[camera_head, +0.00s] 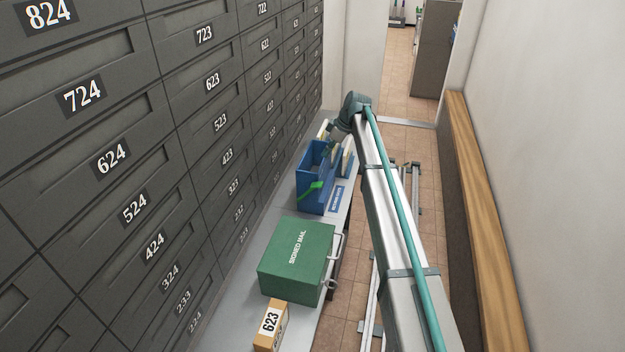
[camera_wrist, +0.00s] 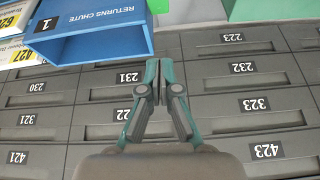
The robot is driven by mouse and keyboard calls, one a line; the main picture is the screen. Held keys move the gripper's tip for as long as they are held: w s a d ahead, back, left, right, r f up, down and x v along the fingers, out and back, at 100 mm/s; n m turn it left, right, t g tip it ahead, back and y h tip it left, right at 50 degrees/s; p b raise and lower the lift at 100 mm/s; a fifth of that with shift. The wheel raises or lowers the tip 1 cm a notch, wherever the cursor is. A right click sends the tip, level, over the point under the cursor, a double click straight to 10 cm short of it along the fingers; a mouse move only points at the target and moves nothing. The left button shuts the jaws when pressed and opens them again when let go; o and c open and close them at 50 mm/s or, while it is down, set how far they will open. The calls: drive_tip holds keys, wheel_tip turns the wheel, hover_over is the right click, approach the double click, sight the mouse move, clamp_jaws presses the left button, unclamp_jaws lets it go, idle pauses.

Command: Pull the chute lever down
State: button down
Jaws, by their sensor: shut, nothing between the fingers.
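The blue returns chute (camera_head: 312,163) stands on the grey ledge in the head view. Its green lever (camera_head: 311,190) sticks out at its near side, slanting down to the left. In the wrist view the blue chute (camera_wrist: 100,42), labelled "RETURNS CHUTE", fills the upper left. My gripper (camera_wrist: 159,66) is shut and empty, its fingertips just right of the chute's edge. A bright green shape shows at the top edge there; I cannot tell whether it is the lever. In the head view my gripper is small and partly hidden at the chute, so contact with the lever cannot be told.
A green "SIGNED MAIL" box (camera_head: 297,260) stands nearer on the ledge, with a "623" parcel (camera_head: 270,325) in front of it. Numbered grey mailboxes (camera_head: 150,150) line the left wall. A wooden-topped bench (camera_head: 485,200) runs along the right wall.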

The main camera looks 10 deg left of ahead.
drive_tip(key=n, duration=0.1)
drive_tip(key=p, duration=0.2)
hover_over(316, 184)
wheel_tip(316, 184, down, 9)
drive_tip(key=shift+d+r, duration=0.1)
drive_tip(key=shift+r, duration=0.1)
drive_tip(key=f, duration=0.1)
drive_tip(key=d+f, duration=0.1)
drive_tip(key=f, duration=0.1)
drive_tip(key=shift+s+d+f, duration=0.1)
drive_tip(key=shift+d+f, duration=0.05)
drive_tip(key=shift+f, duration=0.45)
drive_tip(key=shift+f, duration=0.1)
